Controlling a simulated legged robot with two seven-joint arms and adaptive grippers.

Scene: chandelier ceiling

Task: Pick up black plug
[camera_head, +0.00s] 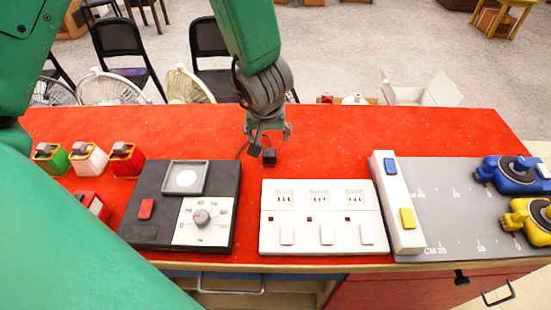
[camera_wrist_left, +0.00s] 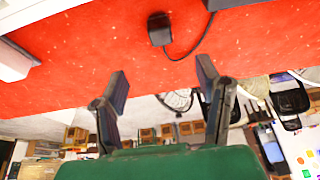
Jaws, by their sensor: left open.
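The black plug (camera_head: 269,156) is a small dark block on the red table top, behind the white socket panel (camera_head: 324,243). A thin black cable curves from it toward the dark device with a dial (camera_head: 143,229). The plug also shows at the top of the left wrist view (camera_wrist_left: 160,30), lying on the red surface. My left gripper (camera_head: 270,135) is open and empty, just behind the plug in the head view. In the wrist view its two fingers (camera_wrist_left: 162,80) are spread apart, and the plug lies beyond their tips. My right gripper is not in view.
A white block with blue and yellow buttons (camera_head: 398,215) stands right of the socket panel on a grey mat (camera_head: 450,235). Blue (camera_head: 512,173) and yellow (camera_head: 530,219) devices sit on the far right. Small coloured boxes (camera_head: 88,160) stand at the left. The back of the table is clear.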

